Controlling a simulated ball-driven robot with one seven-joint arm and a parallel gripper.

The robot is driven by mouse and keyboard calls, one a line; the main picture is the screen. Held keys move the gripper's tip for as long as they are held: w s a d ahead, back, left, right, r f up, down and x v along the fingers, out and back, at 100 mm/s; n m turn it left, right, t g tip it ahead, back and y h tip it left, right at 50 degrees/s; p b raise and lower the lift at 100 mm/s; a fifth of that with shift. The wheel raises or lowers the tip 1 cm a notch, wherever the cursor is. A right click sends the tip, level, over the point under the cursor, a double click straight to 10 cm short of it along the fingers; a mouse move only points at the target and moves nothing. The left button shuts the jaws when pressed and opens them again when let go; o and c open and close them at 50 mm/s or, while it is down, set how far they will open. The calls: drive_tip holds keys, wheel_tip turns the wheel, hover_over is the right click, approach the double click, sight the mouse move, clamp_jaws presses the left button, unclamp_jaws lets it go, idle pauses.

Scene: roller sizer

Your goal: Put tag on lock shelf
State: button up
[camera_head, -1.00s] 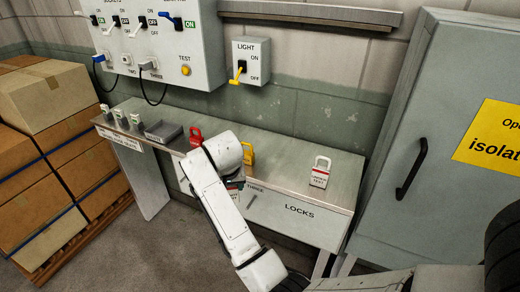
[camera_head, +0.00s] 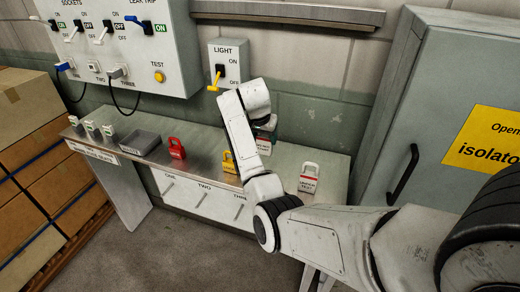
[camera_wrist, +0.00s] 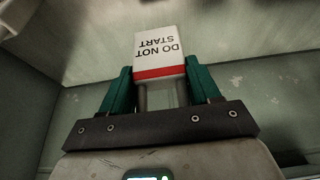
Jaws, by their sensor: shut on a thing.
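A white tag with a red band reading "DO NOT START" (camera_wrist: 160,45) is held between the green fingers of my gripper (camera_wrist: 161,95). In the head view the tag (camera_head: 264,147) is partly hidden by my arm, and it appears above the bench's back part; I cannot tell whether it touches anything. The grey metal bench (camera_head: 212,147) bears the locks. A white and red "UNDER TEST" tag (camera_head: 308,178) stands on its right part. A red lock (camera_head: 176,149) and a yellow lock (camera_head: 229,162) stand left of my gripper.
A grey tray (camera_head: 140,142) and several small pale items sit on the bench's left. A light switch box (camera_head: 228,62) hangs on the wall behind. A grey cabinet (camera_head: 440,80) stands at right, boxes (camera_head: 30,110) at left. Bare bench top shows between the yellow lock and the standing tag.

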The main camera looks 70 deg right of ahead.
drive_tip(key=shift+f+p, duration=0.35)
drive_tip(key=shift+f, duration=2.25)
drive_tip(key=shift+f, duration=0.15)
drive_tip(key=o, duration=1.1)
